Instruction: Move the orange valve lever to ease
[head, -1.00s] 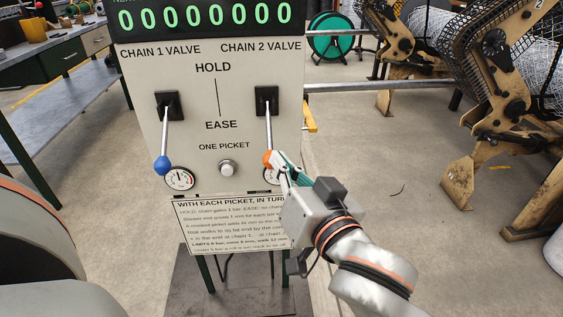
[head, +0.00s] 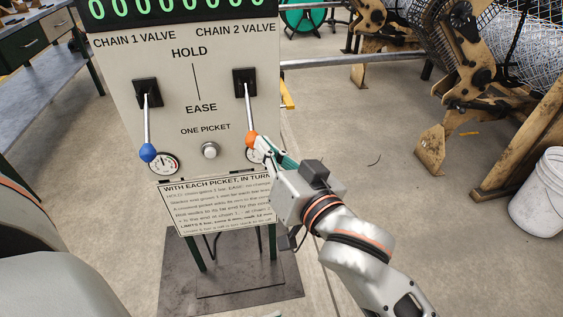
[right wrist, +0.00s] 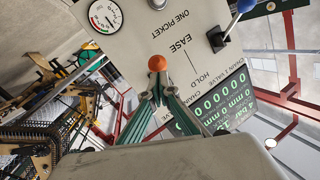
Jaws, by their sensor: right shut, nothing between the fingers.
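The orange-knobbed valve lever (head: 251,139) is under the CHAIN 2 VALVE label on the panel. It slants down from its black mount (head: 245,82), its knob below the level of the word EASE. My right gripper (head: 262,147) is shut and empty just at the lower right of the knob; whether it touches cannot be told. In the right wrist view the orange knob (right wrist: 157,63) shows just beyond the closed fingertips (right wrist: 157,90).
The blue-knobbed lever (head: 147,152) hangs down at the left of the panel. Between the levers is a round button (head: 210,150). A gauge is partly hidden behind my right gripper. A white bucket (head: 540,195) stands at the right on open floor.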

